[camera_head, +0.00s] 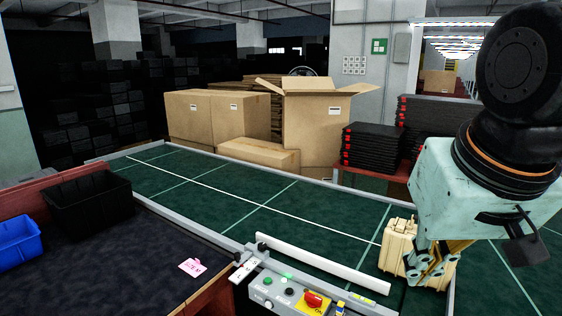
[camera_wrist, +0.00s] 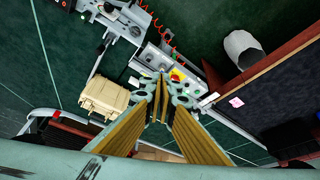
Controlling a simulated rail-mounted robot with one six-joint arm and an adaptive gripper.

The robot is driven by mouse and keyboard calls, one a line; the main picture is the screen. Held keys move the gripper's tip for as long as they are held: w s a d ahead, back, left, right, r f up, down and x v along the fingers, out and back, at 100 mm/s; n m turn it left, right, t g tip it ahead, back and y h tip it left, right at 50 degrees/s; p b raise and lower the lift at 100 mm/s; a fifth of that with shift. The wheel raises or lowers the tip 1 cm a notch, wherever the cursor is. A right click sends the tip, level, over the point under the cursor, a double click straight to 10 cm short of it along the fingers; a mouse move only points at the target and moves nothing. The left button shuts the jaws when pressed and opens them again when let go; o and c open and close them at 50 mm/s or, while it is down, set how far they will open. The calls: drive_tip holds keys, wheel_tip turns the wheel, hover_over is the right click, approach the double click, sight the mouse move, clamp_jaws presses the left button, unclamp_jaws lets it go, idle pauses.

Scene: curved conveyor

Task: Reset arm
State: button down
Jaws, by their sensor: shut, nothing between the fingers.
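My gripper (camera_head: 432,268) is at the right of the head view, pointing down. In the wrist view my gripper (camera_wrist: 160,88) has its fingertips together and nothing between them. A beige case (camera_head: 399,240) stands on the green conveyor (camera_head: 235,195), partly behind my gripper in the head view. In the wrist view the case (camera_wrist: 104,95) lies to the left of the fingers, apart from them.
A control box (camera_head: 290,294) with a red knob and a white bar (camera_head: 318,264) sit at the conveyor's near edge. A black bin (camera_head: 88,204) and blue bin (camera_head: 16,241) stand on the dark table at left. Cardboard boxes (camera_head: 217,117) and black stacked cases (camera_head: 373,147) are behind.

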drive_tip(key=s, duration=1.1)
drive_tip(key=shift+s+a+f+n+g, duration=0.2)
drive_tip(key=shift+s+a+n+g, duration=0.1)
